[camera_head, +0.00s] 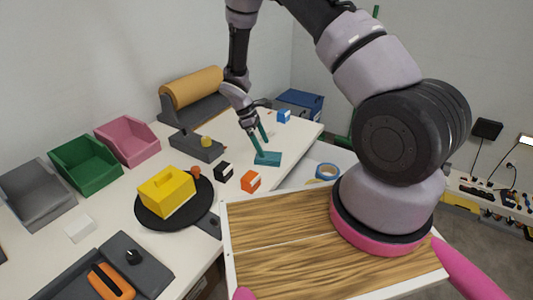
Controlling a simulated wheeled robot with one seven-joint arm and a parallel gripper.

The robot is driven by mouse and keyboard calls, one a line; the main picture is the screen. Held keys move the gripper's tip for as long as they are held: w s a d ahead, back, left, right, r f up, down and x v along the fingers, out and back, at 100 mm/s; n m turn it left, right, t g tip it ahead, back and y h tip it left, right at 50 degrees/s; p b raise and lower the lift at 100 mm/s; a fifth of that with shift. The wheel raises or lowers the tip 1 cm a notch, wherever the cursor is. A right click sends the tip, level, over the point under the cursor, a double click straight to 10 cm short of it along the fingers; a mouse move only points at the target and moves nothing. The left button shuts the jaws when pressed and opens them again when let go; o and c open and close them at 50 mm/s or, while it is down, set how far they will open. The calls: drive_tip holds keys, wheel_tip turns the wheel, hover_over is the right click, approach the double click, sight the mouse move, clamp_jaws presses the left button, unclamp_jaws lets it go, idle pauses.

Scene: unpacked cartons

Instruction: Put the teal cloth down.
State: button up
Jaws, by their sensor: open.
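The teal cloth (268,159) is a small, block-like teal piece lying on the white table near its front edge. My gripper (260,144) is open, with its teal fingers pointing down just above and behind the cloth. The left fingertip appears very close to the cloth; I cannot tell whether it touches. Nothing shows between the fingers.
An orange box (250,181) and a black box (224,172) stand left of the cloth. A yellow block (167,192) sits on a black round plate (147,217). A blue tape roll (327,172) lies right, beyond the table edge.

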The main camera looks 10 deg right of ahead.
drive_tip(key=s+d+r+m+t+y, duration=0.25)
drive_tip(key=r+m, duration=0.25)
drive_tip(key=r, duration=1.2)
drive_tip(key=s+d+r+m+t+y, duration=0.1)
drive_tip(key=s+r+m, duration=0.25)
drive_tip(key=r, duration=1.35)
drive_tip(key=s+d+r+m+t+y, duration=0.1)
drive_tip(key=s+d+r+m+t, duration=0.1)
drive_tip(key=s+r+m, duration=0.2)
drive_tip(key=s+d+r+m+t+y, duration=0.1)
drive_tip(key=s+r+m, duration=0.4)
drive_tip(key=s, duration=0.8)
wheel_tip(320, 180, up, 4)
drive_tip(key=shift+d+f+t+y, duration=0.1)
drive_tip(key=shift+d+t+y, duration=0.25)
drive_tip(key=shift+d+t, duration=0.65)
drive_tip(key=shift+a+t, duration=0.25)
drive_tip(key=shift+a, duration=0.05)
